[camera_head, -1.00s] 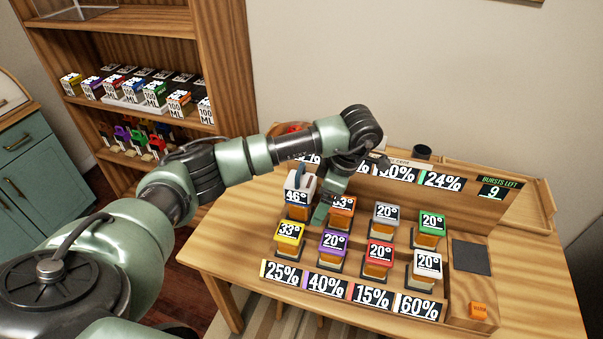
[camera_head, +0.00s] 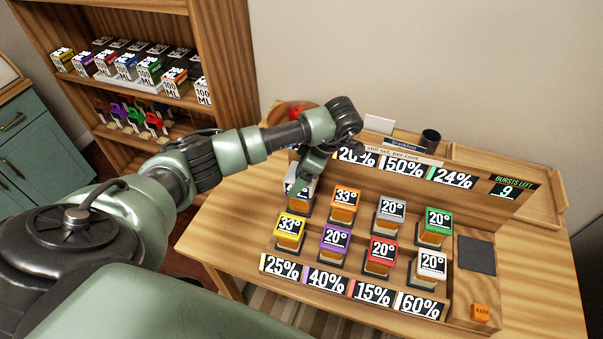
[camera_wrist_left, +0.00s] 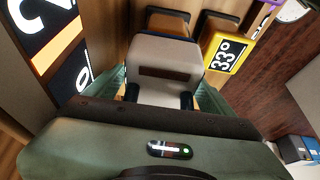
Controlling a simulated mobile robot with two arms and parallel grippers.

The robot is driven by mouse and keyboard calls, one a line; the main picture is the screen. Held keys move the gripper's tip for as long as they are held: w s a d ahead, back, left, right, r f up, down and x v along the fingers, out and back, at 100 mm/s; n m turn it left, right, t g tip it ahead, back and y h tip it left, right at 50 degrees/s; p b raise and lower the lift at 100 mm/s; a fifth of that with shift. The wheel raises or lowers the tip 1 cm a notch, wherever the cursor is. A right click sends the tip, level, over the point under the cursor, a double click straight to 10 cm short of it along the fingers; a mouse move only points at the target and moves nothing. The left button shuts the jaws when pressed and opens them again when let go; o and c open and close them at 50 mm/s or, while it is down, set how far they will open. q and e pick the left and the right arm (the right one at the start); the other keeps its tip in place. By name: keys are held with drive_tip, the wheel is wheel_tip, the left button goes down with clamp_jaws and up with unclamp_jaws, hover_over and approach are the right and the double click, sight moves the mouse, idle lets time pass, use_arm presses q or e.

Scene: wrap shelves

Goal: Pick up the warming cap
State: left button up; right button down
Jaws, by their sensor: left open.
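The warming cap (camera_head: 297,186) is a pale, boxy piece on the back-left jar of the stand. In the head view my left gripper (camera_head: 304,172) is over it and hides much of the cap and its display. In the left wrist view the cap (camera_wrist_left: 168,58) shows a pale body with a dark slot and a narrower pale part. The dark fingertips (camera_wrist_left: 159,98) stand apart on either side of that narrower part. The gripper is open; whether the fingers touch the cap I cannot tell. My right gripper is not in view.
Several jars with coloured lids stand close by, including orange (camera_head: 345,202) and yellow (camera_head: 290,229). Percent signs line the stand front and back. A dark pad (camera_head: 476,254) and an orange button (camera_head: 480,312) are at the right. A shelf (camera_head: 223,120) of boxes stands at the left.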

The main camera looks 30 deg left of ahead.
use_arm(q)
drive_tip(key=shift+f, duration=0.1)
drive_tip(key=c, duration=1.5)
drive_tip(key=shift+c, duration=0.5)
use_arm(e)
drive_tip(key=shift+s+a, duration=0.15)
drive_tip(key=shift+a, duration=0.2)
